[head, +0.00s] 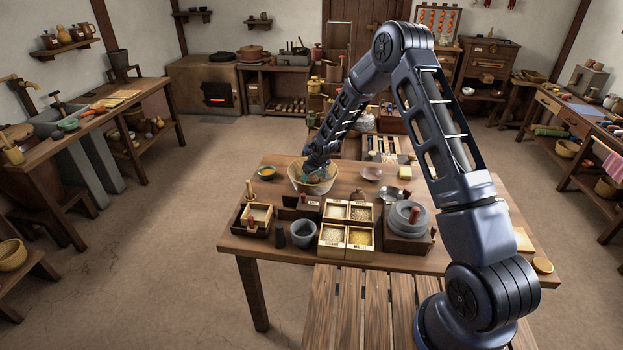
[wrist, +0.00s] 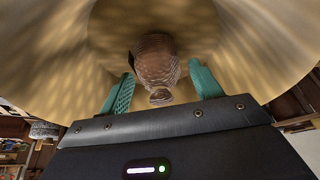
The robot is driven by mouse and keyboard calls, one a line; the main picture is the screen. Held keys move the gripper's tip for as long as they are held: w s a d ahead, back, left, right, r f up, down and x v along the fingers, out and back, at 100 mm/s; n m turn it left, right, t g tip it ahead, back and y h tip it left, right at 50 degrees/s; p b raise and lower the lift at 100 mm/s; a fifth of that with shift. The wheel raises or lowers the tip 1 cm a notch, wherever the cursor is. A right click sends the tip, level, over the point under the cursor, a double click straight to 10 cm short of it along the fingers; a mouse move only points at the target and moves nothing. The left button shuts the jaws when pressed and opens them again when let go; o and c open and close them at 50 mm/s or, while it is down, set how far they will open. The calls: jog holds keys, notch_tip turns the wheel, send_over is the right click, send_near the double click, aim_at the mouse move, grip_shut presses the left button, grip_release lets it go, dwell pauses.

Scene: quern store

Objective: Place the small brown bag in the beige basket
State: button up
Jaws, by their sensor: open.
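The beige basket (head: 318,188) stands on the table, towards its far left part in the head view. My gripper (head: 316,172) reaches down into it, and the fingers are mostly hidden there. In the wrist view the basket's pale inner wall (wrist: 55,60) fills the background. The small brown bag (wrist: 157,60), with a tied neck, is inside the basket between my teal fingers (wrist: 161,75). The fingers are open, with a gap showing on each side of the bag. The bag is not visible in the head view.
Around the basket are an orange-filled bowl (head: 266,172), a small brown item (head: 357,196), a grain box (head: 347,228), a grey mortar (head: 303,233) and a stone quern (head: 406,218). Bare tabletop (head: 285,186) shows left of the basket.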

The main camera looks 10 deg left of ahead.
jog(key=s+d+r+m, duration=0.1)
jog(key=s+d+r, duration=0.1)
jog(key=d+r, duration=0.45)
jog(key=s+d+r+h, duration=0.15)
jog(key=d+r, duration=0.25)
jog(key=r, duration=0.6)
jog(key=s+d+r+m, duration=0.1)
jog(key=s+d+r, duration=0.1)
jog(key=d+r, duration=0.45)
jog(key=s+d+r+m+t, duration=0.1)
jog(key=s+d+r, duration=0.3)
jog(key=d+r, duration=0.15)
jog(key=s+d+r+m, duration=0.1)
jog(key=s+d+r, duration=0.35)
jog(key=r, duration=0.25)
jog(key=s+d+r+m, duration=0.1)
jog(key=s+d+r, duration=0.1)
jog(key=s+d, duration=0.3)
jog(key=s+d+r+m+h, duration=0.1)
jog(key=s+d, duration=0.5)
jog(key=s, duration=0.7)
jog(key=s+d+r+m, duration=0.3)
jog(key=s+d, duration=0.3)
jog(key=s, duration=0.4)
jog(key=shift+d+r+h, duration=0.15)
jog(key=shift+r+h, duration=0.2)
jog(key=shift+r, duration=0.4)
